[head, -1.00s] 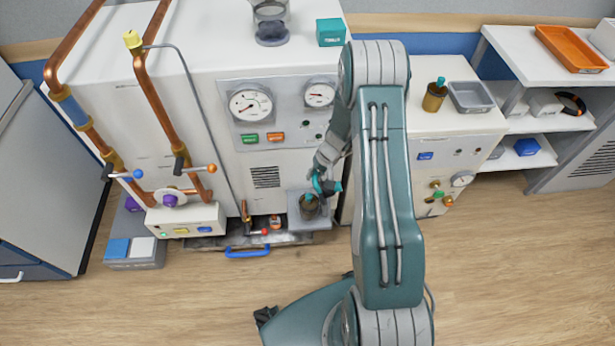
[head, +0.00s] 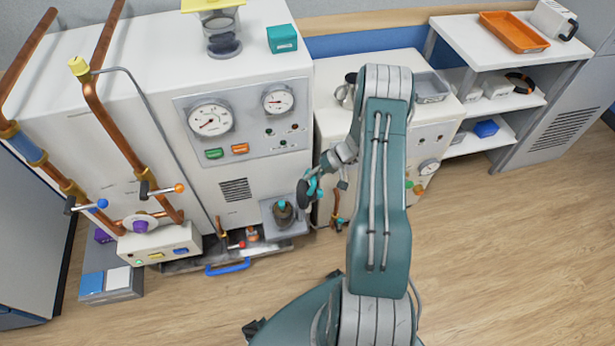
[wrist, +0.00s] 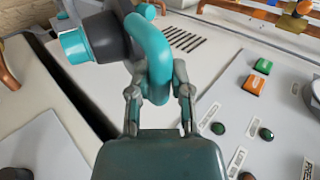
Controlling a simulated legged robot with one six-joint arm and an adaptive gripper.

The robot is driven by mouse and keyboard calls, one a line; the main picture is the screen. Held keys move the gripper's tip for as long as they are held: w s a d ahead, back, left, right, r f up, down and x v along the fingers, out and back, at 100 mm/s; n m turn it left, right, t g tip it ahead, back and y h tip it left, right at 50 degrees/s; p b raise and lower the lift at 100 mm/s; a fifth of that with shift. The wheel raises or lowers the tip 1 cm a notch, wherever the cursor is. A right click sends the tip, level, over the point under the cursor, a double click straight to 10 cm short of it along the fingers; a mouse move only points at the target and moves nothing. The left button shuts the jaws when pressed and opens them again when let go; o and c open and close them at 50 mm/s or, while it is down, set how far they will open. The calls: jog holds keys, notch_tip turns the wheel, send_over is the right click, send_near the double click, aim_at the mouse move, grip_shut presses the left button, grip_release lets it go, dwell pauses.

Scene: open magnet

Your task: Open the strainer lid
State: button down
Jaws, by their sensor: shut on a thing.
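My gripper (head: 322,178) is shut on the teal curved handle of a dark round lid (head: 303,194). In the head view the lid stands on edge, right of a dark pot-like strainer body (head: 283,215) with a teal part at its top. The lid appears apart from the body. In the wrist view the gripper's fingers (wrist: 159,92) pinch the teal handle (wrist: 156,45) from both sides. The dark grey lid (wrist: 107,38) and a teal cylinder on its far side (wrist: 74,46) show at upper left. The strainer body is not clearly seen there.
The white cabinet (head: 240,130) with gauges stands behind the strainer. Left are copper pipes (head: 110,125) with lever valves and a control box (head: 158,243). A smaller white cabinet (head: 335,118) and shelves (head: 465,40) stand right. The wooden floor (head: 500,260) is clear at lower right.

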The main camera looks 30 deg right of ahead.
jog(key=shift+s+f, duration=0.1)
jog(key=shift+s, duration=0.05)
jog(key=c, duration=0.5)
grip_release()
jog(key=shift+d, duration=0.1)
jog(key=shift+c, duration=0.2)
jog(key=v, duration=1.2)
